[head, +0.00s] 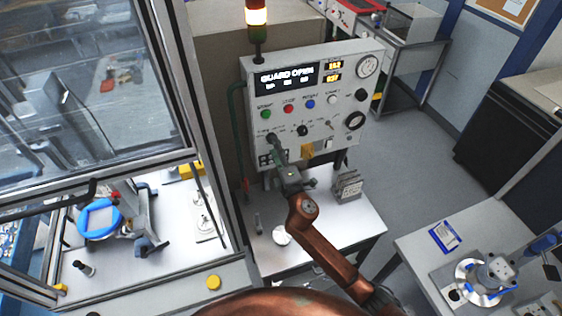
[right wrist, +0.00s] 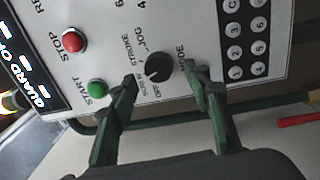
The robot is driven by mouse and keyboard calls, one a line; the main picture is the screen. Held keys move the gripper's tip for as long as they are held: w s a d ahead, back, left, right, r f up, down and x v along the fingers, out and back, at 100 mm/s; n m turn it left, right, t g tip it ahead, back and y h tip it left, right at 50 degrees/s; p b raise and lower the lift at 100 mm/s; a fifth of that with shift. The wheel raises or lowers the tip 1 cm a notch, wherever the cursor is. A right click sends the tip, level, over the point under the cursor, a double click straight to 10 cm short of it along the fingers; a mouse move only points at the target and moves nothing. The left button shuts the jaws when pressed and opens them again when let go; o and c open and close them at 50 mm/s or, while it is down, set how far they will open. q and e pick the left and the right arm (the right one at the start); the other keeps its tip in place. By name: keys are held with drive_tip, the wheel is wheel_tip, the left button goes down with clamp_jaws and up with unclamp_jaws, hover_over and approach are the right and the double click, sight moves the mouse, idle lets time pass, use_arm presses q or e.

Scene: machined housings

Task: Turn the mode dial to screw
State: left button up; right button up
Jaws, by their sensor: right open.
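The mode dial (right wrist: 158,70) is a black round knob on the grey control panel (head: 285,100). In the right wrist view it sits between and just beyond the fingertips of my right gripper (right wrist: 163,82). The gripper is open, with one finger on each side of the knob. I cannot tell whether either finger touches it. The small print around the dial is too blurred to read its setting surely. In the head view my right gripper (head: 276,147) is at the panel's lower left and partly covers the dial area. My left gripper is not in view.
Beside the dial are a green START button (right wrist: 97,88), a red STOP button (right wrist: 74,41) and a round-key keypad (right wrist: 236,45). A green cable (head: 235,125) runs down the panel's left side. A glazed machine cell (head: 100,80) stands at left. The panel display reads GUARD OPEN.

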drive_tip(key=v, duration=1)
drive_tip(key=shift+s, duration=0.1)
